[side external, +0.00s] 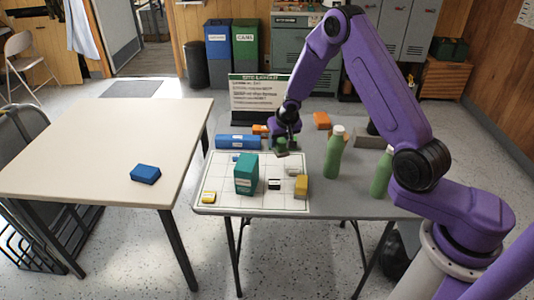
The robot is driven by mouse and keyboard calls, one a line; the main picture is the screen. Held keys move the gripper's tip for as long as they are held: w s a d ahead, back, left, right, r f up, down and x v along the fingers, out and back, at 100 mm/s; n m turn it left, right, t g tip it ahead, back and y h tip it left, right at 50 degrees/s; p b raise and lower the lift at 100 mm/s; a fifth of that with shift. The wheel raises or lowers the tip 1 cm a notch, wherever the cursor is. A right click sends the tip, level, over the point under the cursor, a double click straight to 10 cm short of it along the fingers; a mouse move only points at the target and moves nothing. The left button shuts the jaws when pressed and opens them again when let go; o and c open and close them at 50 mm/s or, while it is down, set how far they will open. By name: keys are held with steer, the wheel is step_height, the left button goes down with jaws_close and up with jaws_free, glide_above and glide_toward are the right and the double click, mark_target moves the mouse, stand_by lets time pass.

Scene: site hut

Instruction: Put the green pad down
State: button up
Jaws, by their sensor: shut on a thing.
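My gripper (286,138) points down over the back part of the grey table (352,197). It is shut on a small dark green pad (282,149). The pad is near the back right part of the white gridded mat (222,197). I cannot tell whether the pad touches the surface below it. The fingers hide part of the pad.
On the mat stand a teal box (246,174), a yellow block (301,187), a small black item (274,184) and a small yellow item (208,197). Green bottles (334,152) stand right. A sign (258,94) stands at the back.

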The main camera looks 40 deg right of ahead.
steer(key=w+f, duration=0.6)
steer(key=shift+w+d+f, duration=0.3)
steer(key=shift+w+f, duration=0.05)
steer(key=shift+w, duration=0.05)
steer(key=shift+w+f, duration=0.1)
steer(key=shift+f, duration=1.5)
steer(key=shift+f, duration=0.1)
steer(key=o, duration=1)
steer(key=shift+o, duration=0.2)
steer(key=v, duration=1)
steer(key=shift+r, duration=0.4)
steer(key=shift+s+a+r, duration=0.1)
steer(key=shift+s+r, duration=0.25)
steer(key=shift+r, duration=0.3)
steer(key=shift+a+r, duration=0.1)
